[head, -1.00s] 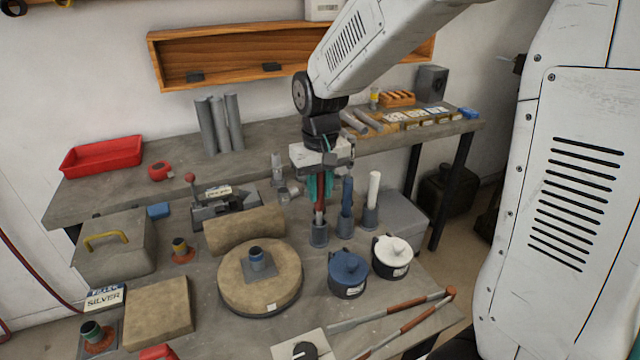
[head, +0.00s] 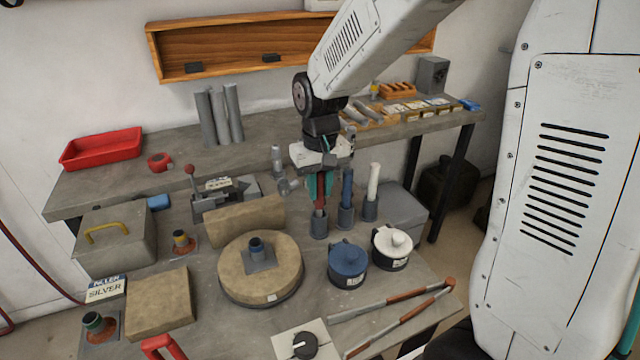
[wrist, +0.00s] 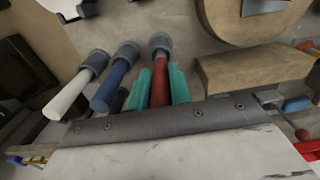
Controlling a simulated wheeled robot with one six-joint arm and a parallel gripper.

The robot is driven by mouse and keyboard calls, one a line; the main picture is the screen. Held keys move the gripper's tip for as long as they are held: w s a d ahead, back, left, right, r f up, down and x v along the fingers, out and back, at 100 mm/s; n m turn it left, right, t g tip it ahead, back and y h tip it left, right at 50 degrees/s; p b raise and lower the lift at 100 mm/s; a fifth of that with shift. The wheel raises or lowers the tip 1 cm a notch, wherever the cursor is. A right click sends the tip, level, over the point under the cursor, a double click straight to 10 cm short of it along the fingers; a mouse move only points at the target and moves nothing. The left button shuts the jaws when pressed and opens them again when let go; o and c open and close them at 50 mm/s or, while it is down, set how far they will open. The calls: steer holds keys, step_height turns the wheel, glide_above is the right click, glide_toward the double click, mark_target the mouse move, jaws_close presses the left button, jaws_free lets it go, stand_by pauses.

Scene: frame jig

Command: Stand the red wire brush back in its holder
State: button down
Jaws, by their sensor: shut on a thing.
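The red wire brush (head: 319,203) stands about upright, its lower end down inside the mouth of a grey cup-shaped holder (head: 318,228). My gripper (head: 319,184), with teal fingers, is shut on the brush's red handle just above this holder. In the wrist view the red handle (wrist: 160,88) lies between the teal fingertips (wrist: 161,76) and runs into the grey holder (wrist: 160,42). The brush's bristle end is hidden, and I cannot tell whether it touches the holder's bottom.
A blue-handled brush (head: 346,188) and a white-handled one (head: 373,182) stand in similar cups close to the right. A blue pot (head: 348,262) and a white-lidded pot (head: 392,246) stand in front.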

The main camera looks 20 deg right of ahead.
steer(key=shift+f, duration=0.15)
steer(key=shift+f, duration=0.55)
steer(key=c, duration=1.2)
jaws_free()
step_height(320, 180, up, 8)
steer(key=shift+f, duration=0.1)
steer(key=shift+s, duration=0.1)
